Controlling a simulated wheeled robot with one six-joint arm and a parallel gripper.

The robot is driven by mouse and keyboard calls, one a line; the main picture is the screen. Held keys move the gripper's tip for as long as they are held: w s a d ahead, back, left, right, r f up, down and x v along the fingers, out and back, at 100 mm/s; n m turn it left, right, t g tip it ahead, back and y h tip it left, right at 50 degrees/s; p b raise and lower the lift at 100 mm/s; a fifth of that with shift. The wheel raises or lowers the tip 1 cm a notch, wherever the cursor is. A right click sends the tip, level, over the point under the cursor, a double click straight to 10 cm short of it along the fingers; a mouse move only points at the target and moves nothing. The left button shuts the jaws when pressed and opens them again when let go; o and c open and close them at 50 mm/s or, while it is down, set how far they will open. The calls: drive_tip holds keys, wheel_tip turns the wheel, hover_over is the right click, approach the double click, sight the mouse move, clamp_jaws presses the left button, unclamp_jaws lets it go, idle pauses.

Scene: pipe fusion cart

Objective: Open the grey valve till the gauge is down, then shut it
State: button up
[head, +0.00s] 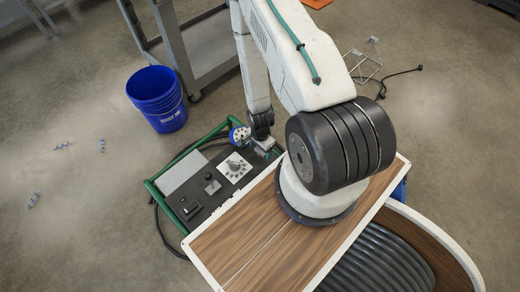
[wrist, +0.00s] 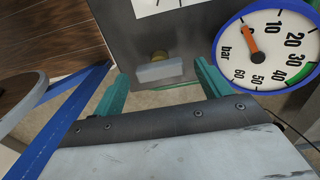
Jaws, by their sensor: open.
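The grey valve handle (wrist: 160,71) is a flat grey bar on a brass-coloured stem, in the wrist view. My gripper (wrist: 162,80) is open, with one teal finger to each side of the handle and a visible gap on both sides. I cannot tell how deep the handle sits between the fingertips. The gauge (wrist: 285,62) has a white face and blue rim. Its orange needle points to the upper left, near the low end before 10. The gauge also shows in the head view (head: 239,137). The valve is not clear there beside my arm.
A blue bucket (head: 158,103) and a grey cart (head: 190,45) stand behind. Small parts lie on open floor at left.

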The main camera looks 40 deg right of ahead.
drive_tip(key=shift+f, duration=0.35)
drive_tip(key=c, duration=1)
